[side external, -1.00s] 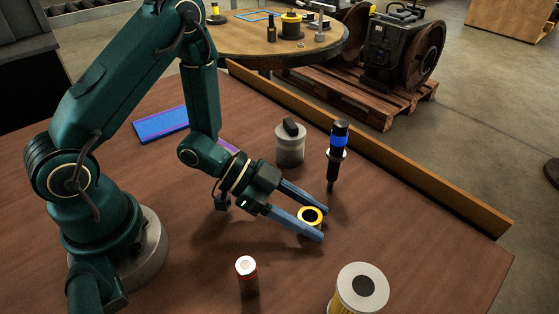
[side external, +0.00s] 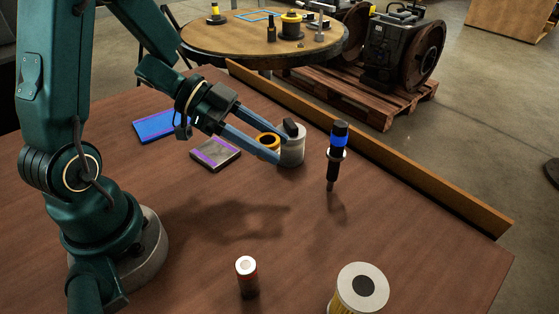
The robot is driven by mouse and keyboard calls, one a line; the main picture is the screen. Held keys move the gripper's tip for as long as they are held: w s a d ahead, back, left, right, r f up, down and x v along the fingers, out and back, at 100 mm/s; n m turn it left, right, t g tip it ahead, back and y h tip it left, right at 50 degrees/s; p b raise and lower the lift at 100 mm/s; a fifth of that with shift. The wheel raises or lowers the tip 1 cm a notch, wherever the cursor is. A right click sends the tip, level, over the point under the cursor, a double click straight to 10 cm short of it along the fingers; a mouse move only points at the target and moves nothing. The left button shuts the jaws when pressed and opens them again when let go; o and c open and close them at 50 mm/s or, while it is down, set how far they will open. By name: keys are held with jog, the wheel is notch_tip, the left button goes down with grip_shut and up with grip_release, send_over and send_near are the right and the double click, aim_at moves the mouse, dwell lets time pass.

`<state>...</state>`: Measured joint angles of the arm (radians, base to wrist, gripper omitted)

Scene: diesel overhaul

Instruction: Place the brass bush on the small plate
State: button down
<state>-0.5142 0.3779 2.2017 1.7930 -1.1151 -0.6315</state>
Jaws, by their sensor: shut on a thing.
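The brass bush (side external: 267,140), a yellow ring with a dark bore, is between the fingertips of my gripper (side external: 279,149), which is shut on it. It is held above the table, with the gripper's shadow falling on the wood below. A small grey plate with purple strips (side external: 216,155) lies flat on the table, to the left of and below the bush in the picture. The near finger hides part of the bush's lower side.
A grey cylinder with a black top (side external: 292,148) stands just behind the fingertips. A blue plate (side external: 159,126) lies further left. A black and blue injector-like part (side external: 337,150) stands at right.

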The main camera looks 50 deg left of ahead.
jog(key=shift+a+r+m, duration=0.3)
jog(key=shift+a+r, duration=0.15)
jog(key=shift+r, duration=0.2)
jog(key=w+a+g, duration=0.1)
jog(key=a, duration=0.3)
send_over(233, 152)
notch_tip(233, 152, down, 6)
jog(key=shift+r, duration=0.1)
jog(key=shift+f, duration=2.2)
jog(key=shift+f, duration=0.15)
jog(key=shift+c, duration=1.5)
grip_release()
